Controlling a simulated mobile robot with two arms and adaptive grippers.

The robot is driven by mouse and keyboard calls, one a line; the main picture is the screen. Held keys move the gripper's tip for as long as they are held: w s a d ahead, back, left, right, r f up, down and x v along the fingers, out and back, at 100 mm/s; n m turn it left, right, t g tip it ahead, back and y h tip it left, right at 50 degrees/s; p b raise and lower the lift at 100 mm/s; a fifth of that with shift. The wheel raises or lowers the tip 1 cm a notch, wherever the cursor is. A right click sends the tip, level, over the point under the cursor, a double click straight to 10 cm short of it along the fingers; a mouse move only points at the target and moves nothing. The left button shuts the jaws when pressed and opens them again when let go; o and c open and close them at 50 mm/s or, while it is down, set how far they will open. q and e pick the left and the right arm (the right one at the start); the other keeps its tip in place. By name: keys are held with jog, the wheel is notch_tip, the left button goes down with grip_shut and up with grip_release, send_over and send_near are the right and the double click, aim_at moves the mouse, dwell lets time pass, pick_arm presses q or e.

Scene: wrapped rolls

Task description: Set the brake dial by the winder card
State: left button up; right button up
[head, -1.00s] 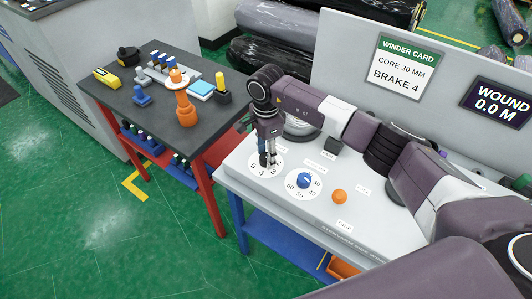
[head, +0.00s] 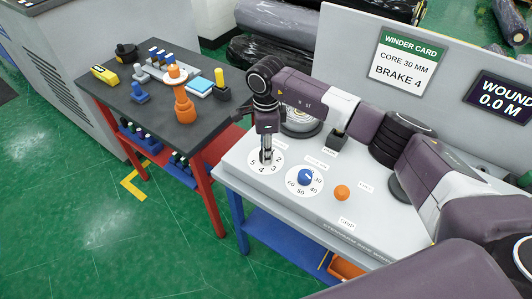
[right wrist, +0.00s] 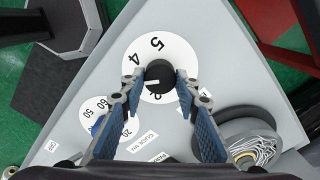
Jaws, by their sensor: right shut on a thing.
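The brake dial is a white disc (head: 254,169) with black numbers at the left end of the winder's grey top. Its black knob (right wrist: 160,72) shows in the right wrist view, with a short white mark; I cannot tell exactly which number the mark meets. My right gripper (head: 266,159) points down over the dial and is shut on the knob, with blue-padded fingers (right wrist: 158,87) on both sides of it. The fingers hide part of the number ring. The winder card (head: 404,62) on the upright panel reads core 30 mm, brake 4. My left gripper is not in view.
A second dial with a blue knob (head: 305,177) and an orange button (head: 342,192) lie to the right of the brake dial. The display (head: 503,103) reads wound 0.0 m. A dark side table (head: 150,105) with tools stands at left.

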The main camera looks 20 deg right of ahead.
jog(key=m+b, duration=0.2)
jog(key=m, duration=0.1)
jog(key=shift+f+m, duration=0.1)
jog(key=shift+m, duration=0.2)
jog(key=shift+m+b, duration=0.85)
jog(key=shift+m, duration=0.95)
jog(key=shift+r, duration=0.2)
jog(key=o, duration=1.2)
jog(key=shift+c, duration=0.2)
notch_tip(320, 180, up, 12)
